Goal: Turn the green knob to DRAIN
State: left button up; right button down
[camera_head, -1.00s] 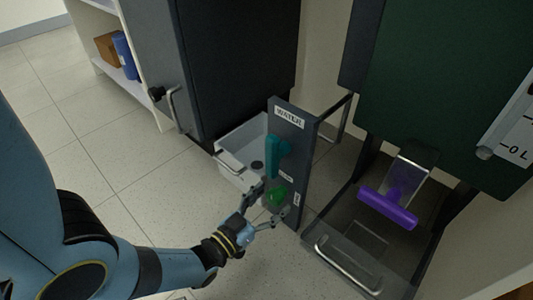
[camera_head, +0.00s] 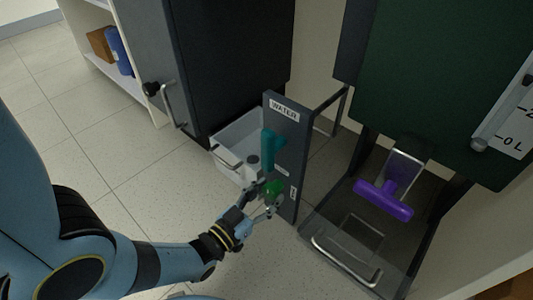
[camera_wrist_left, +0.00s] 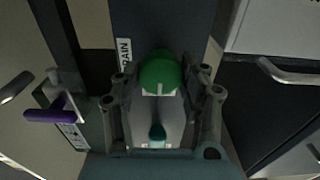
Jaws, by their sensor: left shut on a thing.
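The green knob (camera_head: 273,187) sits low on the dark panel marked WATER (camera_head: 288,150), below a teal handle (camera_head: 273,148). My left gripper (camera_head: 266,198) is shut on the knob, one finger on each side. In the left wrist view, the knob (camera_wrist_left: 160,70) shows between the fingers, with a white mark at its lower edge. The DRAIN label (camera_wrist_left: 124,52) is to the knob's left there. In the head view, a small upright label (camera_head: 293,193) is right of the knob, too small to read. My right gripper is not in view.

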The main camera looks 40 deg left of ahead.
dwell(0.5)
pick_arm(q)
jog(key=m, duration=0.3)
jog(key=shift+m, duration=0.3)
jog(key=m, duration=0.3)
jog(key=shift+m, duration=0.3)
jog(key=shift+m, duration=1.7)
